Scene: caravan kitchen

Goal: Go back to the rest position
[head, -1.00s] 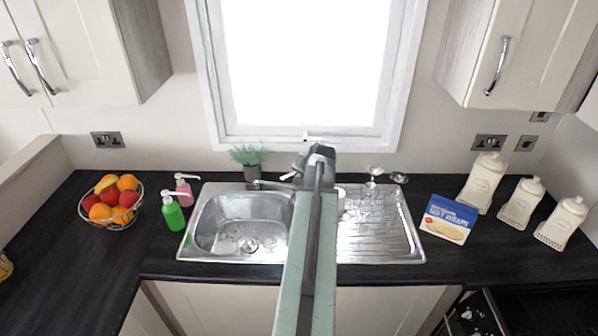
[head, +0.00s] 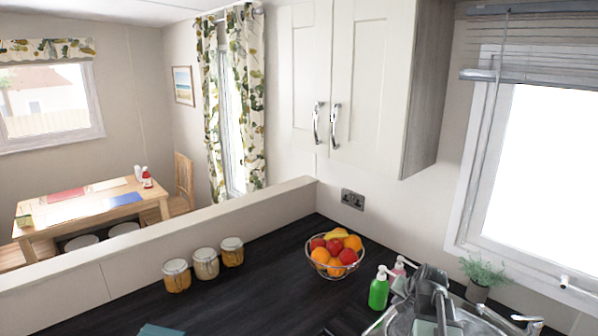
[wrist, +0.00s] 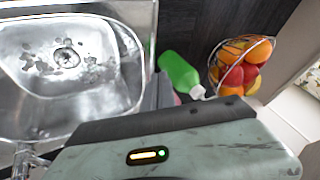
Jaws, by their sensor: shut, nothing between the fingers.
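My gripper (head: 429,279) is at the lower right of the head view, dark grey, at the end of my arm. It is shut and empty, in front of the metal sink (head: 402,322). Its fingertips are small and partly hidden in this view. In the wrist view a grey-green part of my own body with a small lit indicator fills the lower middle. The sink basin (wrist: 88,98) is at the left there.
A green soap bottle (head: 379,290) and pink bottle (head: 398,274) stand left of my gripper. A wire fruit bowl (head: 336,270), several jars (head: 206,264) and a plant (head: 482,275) share the area. Dark worktop (head: 262,285) is clear between jars and bowl.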

